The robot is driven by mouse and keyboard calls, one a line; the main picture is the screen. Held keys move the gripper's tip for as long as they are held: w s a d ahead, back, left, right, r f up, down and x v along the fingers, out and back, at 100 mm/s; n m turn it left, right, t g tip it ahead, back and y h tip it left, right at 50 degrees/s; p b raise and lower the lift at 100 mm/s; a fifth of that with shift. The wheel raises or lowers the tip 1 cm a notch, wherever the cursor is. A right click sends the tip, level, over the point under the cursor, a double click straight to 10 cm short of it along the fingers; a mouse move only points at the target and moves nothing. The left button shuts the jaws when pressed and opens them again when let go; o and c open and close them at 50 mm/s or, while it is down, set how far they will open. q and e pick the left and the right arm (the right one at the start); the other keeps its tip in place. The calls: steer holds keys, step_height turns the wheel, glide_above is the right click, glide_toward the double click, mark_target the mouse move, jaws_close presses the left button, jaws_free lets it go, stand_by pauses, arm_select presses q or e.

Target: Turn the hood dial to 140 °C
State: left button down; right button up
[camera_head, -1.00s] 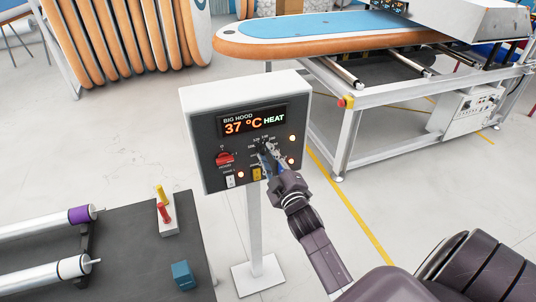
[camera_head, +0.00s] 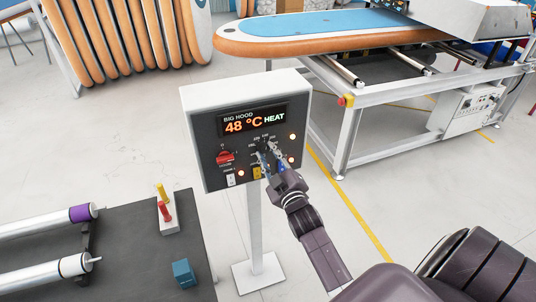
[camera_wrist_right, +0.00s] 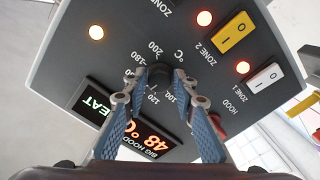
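The hood dial (camera_wrist_right: 160,74) is a dark knob on the grey control box (camera_head: 214,178), ringed by temperature numbers. The display (camera_head: 252,121) reads "BIG HOOD 48 °C HEAT". My right gripper (camera_head: 269,156) is in front of the dial. In the wrist view its two blue-padded fingers (camera_wrist_right: 162,78) are spread, with the dial between their tips. I cannot tell whether the tips touch it. The dial's pointer is not clear, and the fingers cover part of the scale. My left gripper is not in view.
A red switch (camera_head: 225,158) is left of the dial; the yellow zone 2 switch (camera_wrist_right: 234,35) and white zone 1 switch (camera_wrist_right: 263,78) are below it. Lit lamps (camera_head: 292,137) are close by. A black table (camera_head: 135,260) with rollers stands at left, a framed table (camera_head: 400,95) behind.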

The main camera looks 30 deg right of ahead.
steer(key=shift+o, duration=1.4)
steer(key=v, duration=1.2)
steer(key=s+a+f+m+g+y+b, duration=0.1)
steer(key=s+a+f+g+b, duration=0.2)
steer(key=f, duration=1.1)
steer(key=s+a+f+g+y+b, duration=0.1)
steer(key=s+a+f+g, duration=0.25)
steer(key=f, duration=1.15)
steer(key=s+a+f+m+g+y+b, duration=0.15)
steer(key=s+a+f, duration=0.3)
steer(key=f, duration=0.95)
steer(key=s+f+g+b, duration=0.2)
steer(key=s+f+g, duration=0.2)
steer(key=s+f, duration=0.7)
steer(key=s+f+g+b, duration=0.2)
steer(key=s+f+g, duration=0.2)
steer(key=s+f, duration=0.6)
steer(key=s, duration=0.8)
steer(key=shift+s+a+f+g, duration=0.2)
steer(key=shift+f+g, duration=0.1)
steer(key=shift+f, duration=0.1)
